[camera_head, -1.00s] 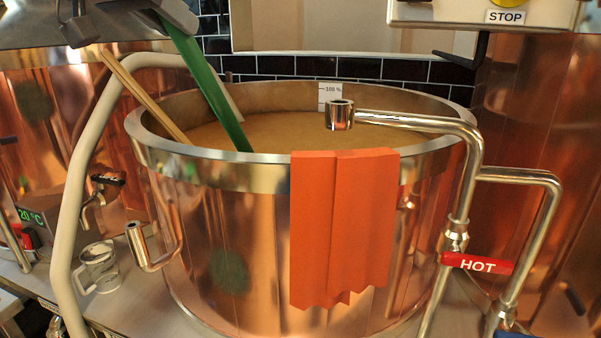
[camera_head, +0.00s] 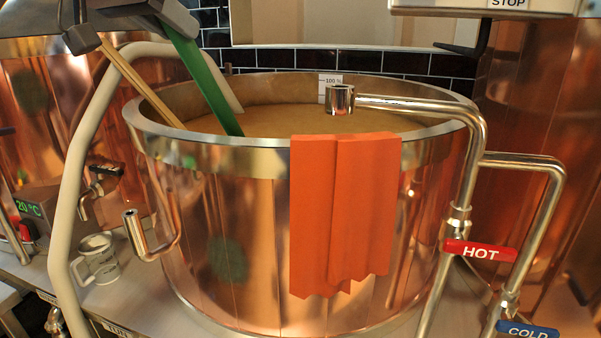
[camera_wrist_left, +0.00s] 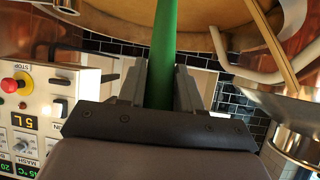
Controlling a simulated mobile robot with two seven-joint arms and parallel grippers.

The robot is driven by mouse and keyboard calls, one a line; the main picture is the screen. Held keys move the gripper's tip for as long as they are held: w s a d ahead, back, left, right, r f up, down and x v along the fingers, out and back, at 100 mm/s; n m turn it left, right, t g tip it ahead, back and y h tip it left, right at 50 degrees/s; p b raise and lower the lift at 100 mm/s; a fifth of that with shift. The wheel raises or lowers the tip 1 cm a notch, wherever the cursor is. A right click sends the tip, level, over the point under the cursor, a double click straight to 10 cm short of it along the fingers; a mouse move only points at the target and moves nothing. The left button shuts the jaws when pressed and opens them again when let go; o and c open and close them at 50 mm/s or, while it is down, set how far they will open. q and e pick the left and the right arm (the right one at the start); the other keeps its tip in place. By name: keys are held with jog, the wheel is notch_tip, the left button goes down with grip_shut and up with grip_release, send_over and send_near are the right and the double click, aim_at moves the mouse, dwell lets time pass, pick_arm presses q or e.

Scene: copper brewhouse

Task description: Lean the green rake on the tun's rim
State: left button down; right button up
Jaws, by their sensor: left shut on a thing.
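The green rake (camera_head: 205,75) slants down to the right into the copper tun (camera_head: 235,240). Its lower end passes out of sight behind the near side of the tun's rim (camera_head: 225,154); I cannot tell whether it touches the rim. My left gripper (camera_head: 167,14), at the top left above the tun, is shut on the rake's shaft. In the left wrist view the green shaft (camera_wrist_left: 163,45) runs between the two fingers (camera_wrist_left: 160,75). The rake's head is not clearly visible. My right gripper is not in view.
A wooden pole (camera_head: 138,80) stands in the tun left of the rake. A pale curved hose (camera_head: 82,150) runs close by. An orange cloth (camera_head: 342,215) hangs over the front rim. A metal spout (camera_head: 410,103) reaches over the tun from the right. A mug (camera_head: 97,258) stands at the left.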

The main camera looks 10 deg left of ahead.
aim_at(187, 62)
pick_arm(q)
jog(key=shift+f+b, duration=1.35)
jog(key=shift+f, duration=0.8)
jog(key=c, duration=0.7)
grip_release()
jog(key=shift+s, duration=0.1)
jog(key=shift+f, duration=0.2)
jog(key=shift+b+v, duration=0.3)
jog(key=shift+v, duration=3.4)
jog(key=shift+r, duration=0.1)
